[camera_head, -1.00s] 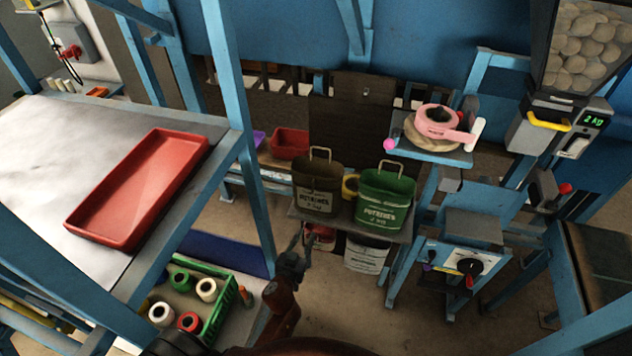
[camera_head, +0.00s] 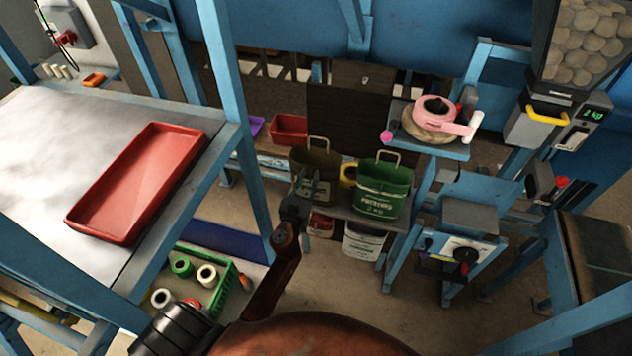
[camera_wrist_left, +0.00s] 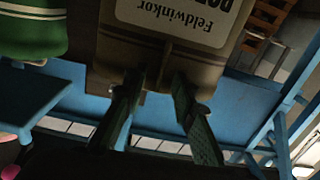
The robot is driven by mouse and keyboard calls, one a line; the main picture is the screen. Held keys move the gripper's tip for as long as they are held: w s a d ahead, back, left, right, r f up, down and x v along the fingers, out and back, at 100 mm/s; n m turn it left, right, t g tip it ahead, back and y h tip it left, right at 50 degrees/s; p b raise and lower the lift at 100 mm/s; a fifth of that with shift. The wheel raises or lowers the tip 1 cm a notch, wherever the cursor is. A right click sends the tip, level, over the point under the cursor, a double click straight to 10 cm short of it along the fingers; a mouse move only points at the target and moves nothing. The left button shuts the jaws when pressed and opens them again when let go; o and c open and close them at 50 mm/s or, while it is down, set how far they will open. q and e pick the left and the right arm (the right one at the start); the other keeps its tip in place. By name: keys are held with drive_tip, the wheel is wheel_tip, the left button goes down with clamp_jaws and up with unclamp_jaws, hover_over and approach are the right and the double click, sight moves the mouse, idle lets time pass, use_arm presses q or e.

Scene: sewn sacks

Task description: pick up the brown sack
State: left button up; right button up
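The brown sack (camera_head: 323,160), with a loop handle, stands upright on a grey shelf (camera_head: 345,207) beside the green sack (camera_head: 383,190). My left gripper (camera_head: 303,186) is in front of the brown sack and hides part of its label. In the left wrist view, the brown sack (camera_wrist_left: 185,55) appears upside down with a pale label. The two fingers of the left gripper (camera_wrist_left: 157,82) are apart near its top, with nothing clearly held between them. Whether they touch the sack I cannot tell. My right gripper is not in view.
A yellow item (camera_head: 349,174) stands between the two sacks. A white container (camera_head: 363,241) is below the shelf. A blue post (camera_head: 246,165) rises to the left. A green crate (camera_head: 226,280) with spools is at the lower left, and a pink tape dispenser (camera_head: 437,116) is at the right.

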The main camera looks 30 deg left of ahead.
use_arm(q)
clamp_jaws()
idle(0.3)
drive_tip(key=shift+r, duration=0.1)
